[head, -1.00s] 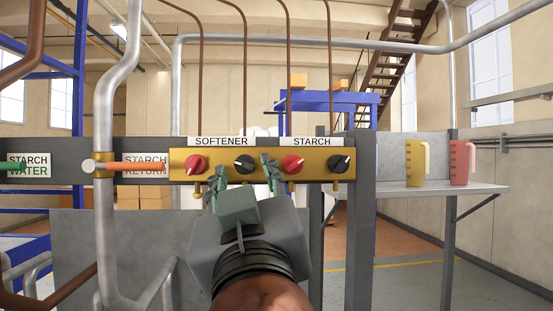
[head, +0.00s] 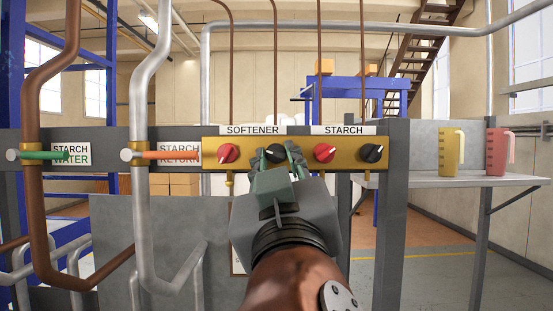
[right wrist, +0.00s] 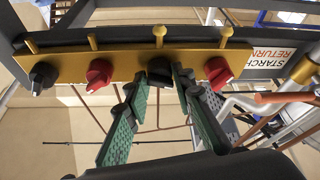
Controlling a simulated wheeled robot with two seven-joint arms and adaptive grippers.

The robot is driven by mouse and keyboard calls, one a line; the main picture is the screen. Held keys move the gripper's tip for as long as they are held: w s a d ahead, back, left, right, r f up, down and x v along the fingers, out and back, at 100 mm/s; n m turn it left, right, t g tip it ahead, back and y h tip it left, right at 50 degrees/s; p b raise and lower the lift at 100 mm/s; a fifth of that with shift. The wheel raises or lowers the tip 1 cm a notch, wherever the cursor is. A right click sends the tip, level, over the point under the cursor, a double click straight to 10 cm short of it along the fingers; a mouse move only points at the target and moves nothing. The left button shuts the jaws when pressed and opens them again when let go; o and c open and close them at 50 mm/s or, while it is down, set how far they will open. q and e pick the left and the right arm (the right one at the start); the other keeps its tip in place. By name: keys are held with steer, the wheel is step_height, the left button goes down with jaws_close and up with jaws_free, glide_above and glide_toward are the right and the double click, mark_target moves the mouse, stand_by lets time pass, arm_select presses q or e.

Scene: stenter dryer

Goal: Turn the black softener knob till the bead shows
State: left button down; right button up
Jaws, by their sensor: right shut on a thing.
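The black softener knob (head: 275,151) is second from left on a brass panel (head: 250,167), under the SOFTENER label (head: 252,130). My right gripper (head: 276,157) is shut on this knob, one green finger on each side. The right wrist view shows the panel upside down, with the knob (right wrist: 159,70) between the tips of my right gripper (right wrist: 157,84). The fingers hide much of the knob in the head view, so its pointer is hard to read. A short brass outlet (right wrist: 159,35) at this knob has a rounded tip; I cannot tell whether that is a bead. My left gripper is out of view.
A red softener knob (head: 228,153) sits close to the left. A red starch knob (head: 324,152) and a black starch knob (head: 373,153) are to the right. Pipes with a green valve handle (head: 45,155) and an orange one (head: 170,155) stand left. Jugs stand on a shelf (head: 480,180) at right.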

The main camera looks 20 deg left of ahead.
steer(key=shift+a+m+h+b, duration=0.1)
steer(key=shift+m+h+b, duration=0.2)
steer(key=shift+m+b, duration=0.5)
jaws_close()
steer(key=o, duration=1)
jaws_free()
steer(key=shift+s, duration=0.1)
steer(key=v, duration=1.2)
steer(key=shift+f, duration=0.1)
